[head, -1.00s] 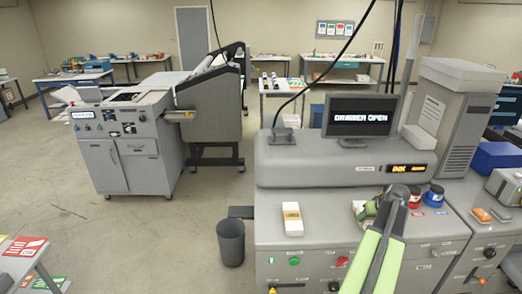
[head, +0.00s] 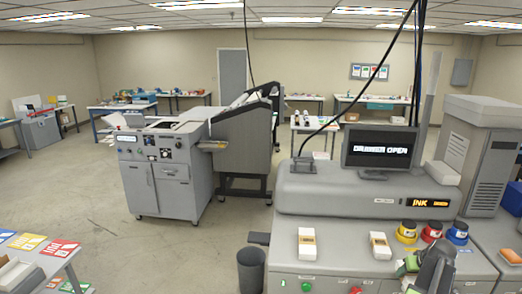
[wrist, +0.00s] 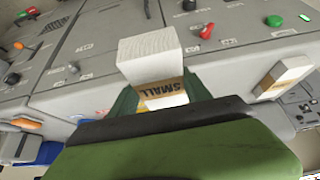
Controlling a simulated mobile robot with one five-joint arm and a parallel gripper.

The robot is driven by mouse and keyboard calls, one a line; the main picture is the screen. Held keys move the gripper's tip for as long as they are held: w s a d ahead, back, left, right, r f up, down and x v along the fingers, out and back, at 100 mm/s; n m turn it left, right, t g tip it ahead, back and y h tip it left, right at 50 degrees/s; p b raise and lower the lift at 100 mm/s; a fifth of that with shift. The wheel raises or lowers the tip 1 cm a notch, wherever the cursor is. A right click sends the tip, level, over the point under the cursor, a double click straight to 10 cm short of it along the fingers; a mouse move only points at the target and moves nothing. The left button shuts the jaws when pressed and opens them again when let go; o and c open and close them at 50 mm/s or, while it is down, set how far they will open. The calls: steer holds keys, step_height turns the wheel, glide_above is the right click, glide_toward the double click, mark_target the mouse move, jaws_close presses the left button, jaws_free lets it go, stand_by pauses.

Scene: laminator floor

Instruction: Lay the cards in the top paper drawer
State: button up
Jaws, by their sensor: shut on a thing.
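My gripper (wrist: 160,97) is shut on a white block of cards (wrist: 160,52) with a brown band that appears to read SMALL. In the head view my gripper (head: 411,266) is at the lower right, just right of a pale banded pack (head: 379,245); the held block is mostly hidden there. Another pale pack (head: 307,243) lies further left on the grey machine's top (head: 340,262). One resting pack (wrist: 283,77) shows at the right of the wrist view; I cannot tell which. The open paper drawer is not clearly visible in either view.
A monitor (head: 380,147) reading DRAWER OPEN stands on the machine. Yellow, red and blue ink pots (head: 431,231) stand behind my gripper. A red knob (wrist: 207,32) and a green button (wrist: 274,20) are on the machine's front.

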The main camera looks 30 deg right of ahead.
step_height(320, 180, down, 17)
steer(key=b, duration=1.6)
steer(key=shift+s+f+b, duration=0.2)
steer(key=shift+s+b, duration=0.15)
